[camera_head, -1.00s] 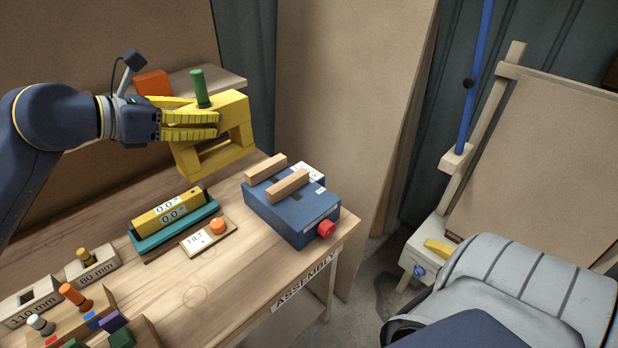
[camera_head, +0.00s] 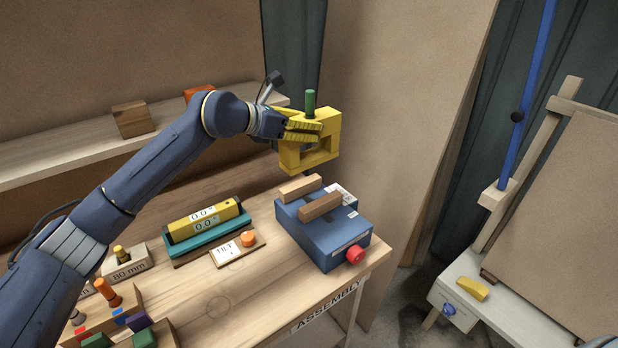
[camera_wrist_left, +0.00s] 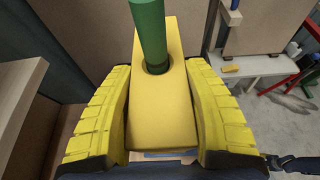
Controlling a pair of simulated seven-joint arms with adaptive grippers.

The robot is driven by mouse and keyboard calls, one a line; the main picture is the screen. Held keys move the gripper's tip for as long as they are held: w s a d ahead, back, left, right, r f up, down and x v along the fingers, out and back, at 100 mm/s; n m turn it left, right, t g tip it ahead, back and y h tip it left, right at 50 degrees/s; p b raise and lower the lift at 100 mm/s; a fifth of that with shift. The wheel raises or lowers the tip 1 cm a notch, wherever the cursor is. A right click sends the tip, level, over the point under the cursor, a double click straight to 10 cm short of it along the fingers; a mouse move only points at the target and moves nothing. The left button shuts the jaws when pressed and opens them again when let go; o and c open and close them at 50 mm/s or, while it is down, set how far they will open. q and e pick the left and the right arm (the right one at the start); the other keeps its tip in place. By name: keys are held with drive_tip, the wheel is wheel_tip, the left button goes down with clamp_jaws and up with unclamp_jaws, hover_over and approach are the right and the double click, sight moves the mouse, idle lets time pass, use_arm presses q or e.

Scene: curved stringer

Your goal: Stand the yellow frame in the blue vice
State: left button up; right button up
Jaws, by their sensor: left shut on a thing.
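The yellow frame (camera_head: 325,150) is a thick block with a square opening and a green peg (camera_head: 310,103) standing up from its top. My left gripper (camera_head: 316,132) is shut on the frame, with yellow ribbed fingers on both sides. It holds the frame upright in the air, behind and above the blue vice. In the left wrist view the frame's top (camera_wrist_left: 155,110) lies between the fingers. The blue vice (camera_head: 325,238) sits on the bench with two wooden jaws (camera_head: 320,206) and a gap between them. A red knob (camera_head: 355,255) is on its front.
A yellow level (camera_head: 203,220) in a teal holder and a TILT card (camera_head: 228,252) with an orange button lie left of the vice. Pegs and blocks (camera_head: 110,320) fill the front left. A shelf (camera_head: 60,150) runs behind. Bare bench lies left of the ASSEMBLY label (camera_head: 328,305).

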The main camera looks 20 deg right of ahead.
use_arm(q)
wheel_tip(320, 180, down, 14)
idle(0.7)
drive_tip(key=shift+f, duration=0.2)
drive_tip(key=o, duration=1.5)
drive_tip(key=shift+r, duration=0.1)
drive_tip(key=v, duration=1.2)
